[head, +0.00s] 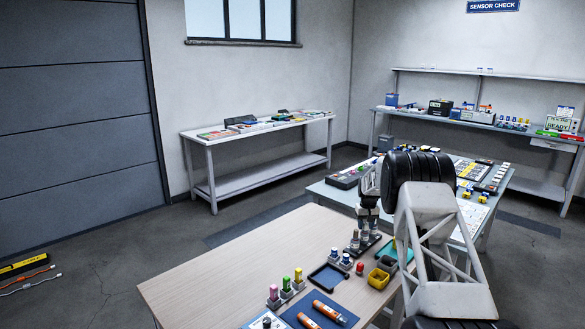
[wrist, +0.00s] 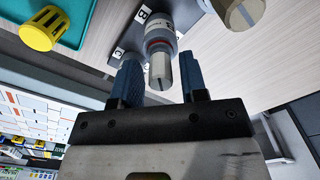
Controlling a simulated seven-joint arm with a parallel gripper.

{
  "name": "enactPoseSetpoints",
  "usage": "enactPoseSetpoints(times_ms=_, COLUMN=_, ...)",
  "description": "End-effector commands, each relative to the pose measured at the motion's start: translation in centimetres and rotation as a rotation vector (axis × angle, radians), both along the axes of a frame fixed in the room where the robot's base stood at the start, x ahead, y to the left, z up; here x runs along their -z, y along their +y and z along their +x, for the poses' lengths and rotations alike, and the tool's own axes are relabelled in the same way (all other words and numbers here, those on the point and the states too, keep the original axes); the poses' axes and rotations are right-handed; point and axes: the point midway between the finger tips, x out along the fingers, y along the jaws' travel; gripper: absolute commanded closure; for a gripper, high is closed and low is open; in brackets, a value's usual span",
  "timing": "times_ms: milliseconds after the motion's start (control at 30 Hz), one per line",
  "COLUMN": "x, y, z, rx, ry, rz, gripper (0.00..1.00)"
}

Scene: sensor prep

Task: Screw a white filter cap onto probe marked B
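My gripper (wrist: 160,68) has two blue fingers, one on each side of the pale slotted end piece (wrist: 160,72) of a grey probe (wrist: 158,38) with a red ring. A narrow gap shows on both sides, so the fingers look open and apart from it. The label B (wrist: 143,14) is beside this probe, and the label C (wrist: 118,53) is lower left. Another probe with a pale slotted end (wrist: 243,12) is at the upper right. In the head view my gripper (head: 368,213) is over the dark probe rack (head: 375,242); fine contact there is too small to tell.
The table's left part is clear.

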Motion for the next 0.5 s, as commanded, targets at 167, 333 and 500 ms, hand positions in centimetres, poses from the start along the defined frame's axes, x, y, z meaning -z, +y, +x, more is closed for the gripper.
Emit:
enactPoseSetpoints(times_ms=167, x=-0.01, y=-0.01, z=0.0, rx=-0.047, ry=0.0, rz=0.0, gripper=0.6)
enactPoseSetpoints(times_ms=333, x=-0.01, y=0.0, z=0.0, rx=-0.059, ry=0.0, rz=0.0, gripper=0.6)
enactPoseSetpoints(times_ms=500, x=-0.01, y=0.0, z=0.01, rx=-0.059, ry=0.0, rz=0.0, gripper=0.6)
